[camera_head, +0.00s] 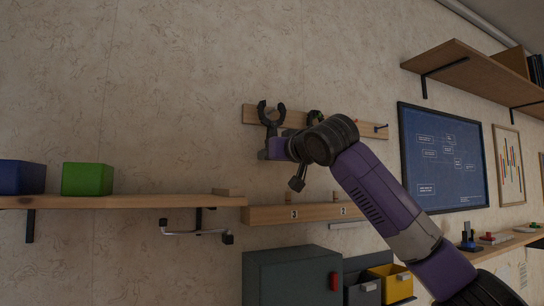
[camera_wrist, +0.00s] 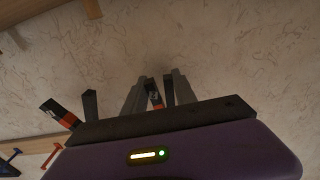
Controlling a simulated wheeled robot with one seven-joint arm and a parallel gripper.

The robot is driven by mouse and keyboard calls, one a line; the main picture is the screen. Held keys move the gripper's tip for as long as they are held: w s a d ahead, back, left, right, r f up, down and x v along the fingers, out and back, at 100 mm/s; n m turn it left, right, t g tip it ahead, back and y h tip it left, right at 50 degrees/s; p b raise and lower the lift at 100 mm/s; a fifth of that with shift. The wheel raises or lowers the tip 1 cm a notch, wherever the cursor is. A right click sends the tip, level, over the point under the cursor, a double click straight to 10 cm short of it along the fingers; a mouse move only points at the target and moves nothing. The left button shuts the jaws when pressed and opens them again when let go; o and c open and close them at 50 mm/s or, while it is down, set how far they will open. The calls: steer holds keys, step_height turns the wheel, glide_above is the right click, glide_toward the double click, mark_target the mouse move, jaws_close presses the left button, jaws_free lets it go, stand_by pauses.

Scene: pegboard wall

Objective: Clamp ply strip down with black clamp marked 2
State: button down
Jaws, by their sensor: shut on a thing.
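A black clamp (camera_head: 271,114) with an open C-shaped jaw stands upright in front of the upper peg rail. My gripper (camera_head: 265,150) is at its lower part, shut on it. In the wrist view, a black piece with a red band (camera_wrist: 155,97) sits between the closed fingers (camera_wrist: 155,88); no number on it is legible. A second black clamp (camera_head: 315,117) is on the rail just right, partly hidden by my wrist.
The left shelf (camera_head: 150,201) holds a green block (camera_head: 87,179) and a blue block (camera_head: 22,177). A grey bar with black ends (camera_head: 195,232) is under it. A lower wooden rail (camera_head: 270,215) bears small number labels. A dark cabinet (camera_head: 290,275) and bins (camera_head: 390,283) are below.

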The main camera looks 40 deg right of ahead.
steer(key=shift+r, duration=0.1)
steer(key=shift+r+p, duration=0.85)
steer(key=shift+r, duration=0.05)
steer(key=b+v, duration=0.4)
steer(key=v, duration=0.5)
stand_by(0.6)
stand_by(0.5)
